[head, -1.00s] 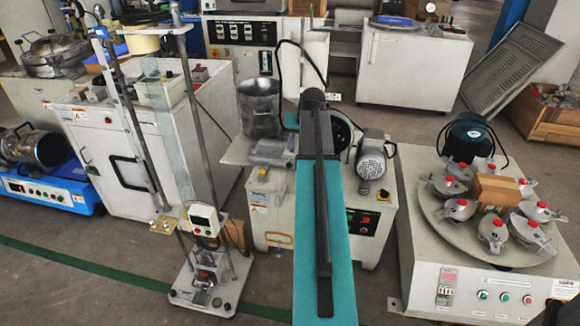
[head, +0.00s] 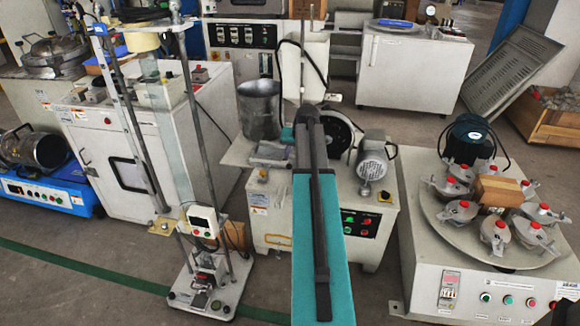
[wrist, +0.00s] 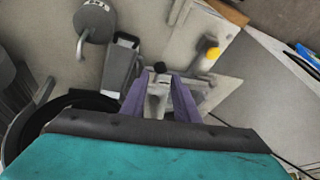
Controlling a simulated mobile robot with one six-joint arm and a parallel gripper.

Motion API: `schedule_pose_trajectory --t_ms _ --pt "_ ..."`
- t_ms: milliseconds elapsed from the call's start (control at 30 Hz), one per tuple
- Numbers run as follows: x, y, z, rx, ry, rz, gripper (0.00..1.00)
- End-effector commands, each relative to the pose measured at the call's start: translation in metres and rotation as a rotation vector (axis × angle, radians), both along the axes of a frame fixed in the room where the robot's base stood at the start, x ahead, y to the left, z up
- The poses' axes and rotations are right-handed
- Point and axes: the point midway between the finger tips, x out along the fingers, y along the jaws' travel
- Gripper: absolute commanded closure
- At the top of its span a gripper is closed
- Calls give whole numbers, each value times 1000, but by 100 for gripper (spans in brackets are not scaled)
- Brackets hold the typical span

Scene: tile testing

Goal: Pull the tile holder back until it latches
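In the head view my arm reaches over the middle bench machine (head: 272,205), and its far end hides my gripper there. In the wrist view the two purple fingers of my gripper (wrist: 161,76) stand apart. A pale grey part with a black knob (wrist: 160,67) shows between or just beyond their tips. I cannot tell whether the fingers touch it. I cannot make out the tile holder for certain; it may be this pale part or hidden below the arm.
A motor (head: 372,160) and a dark wheel (head: 342,133) sit right of my arm, a metal pot (head: 259,110) left. A tall stand (head: 203,285) is at front left. A turntable with several red-knobbed clamps (head: 490,235) is at right. Floor shows at front left.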

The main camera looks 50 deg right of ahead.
Motion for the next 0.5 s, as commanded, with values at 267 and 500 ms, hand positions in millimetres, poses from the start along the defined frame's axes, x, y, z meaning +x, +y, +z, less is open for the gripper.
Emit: schedule_pose_trajectory --t_ms 267,500 --pt "16 -6 -38 1 1 0 72" --pt "23 -10 -54 0 0 0 72"
